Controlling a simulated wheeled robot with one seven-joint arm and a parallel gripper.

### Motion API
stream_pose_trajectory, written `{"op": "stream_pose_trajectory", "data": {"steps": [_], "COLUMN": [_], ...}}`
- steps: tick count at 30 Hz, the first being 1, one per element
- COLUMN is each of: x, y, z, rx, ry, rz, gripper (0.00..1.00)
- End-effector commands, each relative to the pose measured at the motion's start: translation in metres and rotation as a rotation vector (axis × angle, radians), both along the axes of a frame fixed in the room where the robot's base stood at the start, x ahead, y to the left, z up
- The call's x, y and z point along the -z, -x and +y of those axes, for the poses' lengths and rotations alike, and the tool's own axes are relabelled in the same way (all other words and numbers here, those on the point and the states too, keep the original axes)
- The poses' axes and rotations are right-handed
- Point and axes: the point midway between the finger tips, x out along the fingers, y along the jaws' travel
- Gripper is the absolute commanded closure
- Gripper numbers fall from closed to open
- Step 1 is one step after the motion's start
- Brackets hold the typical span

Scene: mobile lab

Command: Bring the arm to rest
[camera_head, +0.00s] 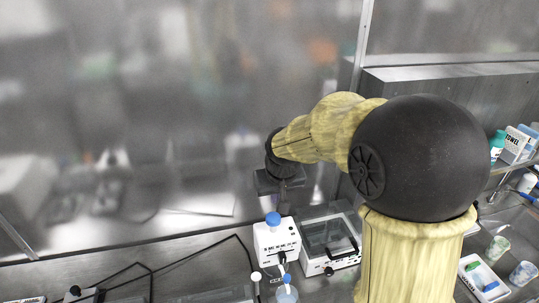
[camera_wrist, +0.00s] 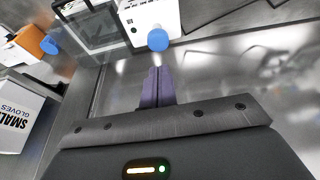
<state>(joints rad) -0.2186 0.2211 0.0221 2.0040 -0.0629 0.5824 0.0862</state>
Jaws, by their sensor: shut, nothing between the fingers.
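My gripper shows in the wrist view (camera_wrist: 157,84) with its two dark fingers pressed together and nothing between them. In the head view my arm reaches up from the lower right and bends left. Its dark wrist end hangs above the bench, just behind a white device with a blue cap. My gripper's fingers are small and hard to make out in the head view. In the wrist view the fingertips point toward the blue cap (camera_wrist: 158,40) and appear apart from it.
A white device (camera_head: 276,243) and a box with a clear lid (camera_head: 330,240) stand on the bench below my wrist. A bottle (camera_head: 286,293) and cables are in front. A white tray (camera_head: 483,279) and cups are at right. A gloves box (camera_wrist: 22,110) shows in the wrist view.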

Motion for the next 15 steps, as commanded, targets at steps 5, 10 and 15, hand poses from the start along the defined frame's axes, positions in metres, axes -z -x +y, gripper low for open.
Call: {"op": "stream_pose_trajectory", "data": {"steps": [5, 10, 15], "x": [0.006, 0.029, 0.059], "y": [0.01, 0.05, 0.112], "z": [-0.01, -0.046, -0.083], "rx": [0.016, 0.071, 0.145], "ry": [0.001, 0.0, -0.003], "rz": [0.009, 0.04, 0.079], "gripper": [1.0, 1.0, 1.0]}}
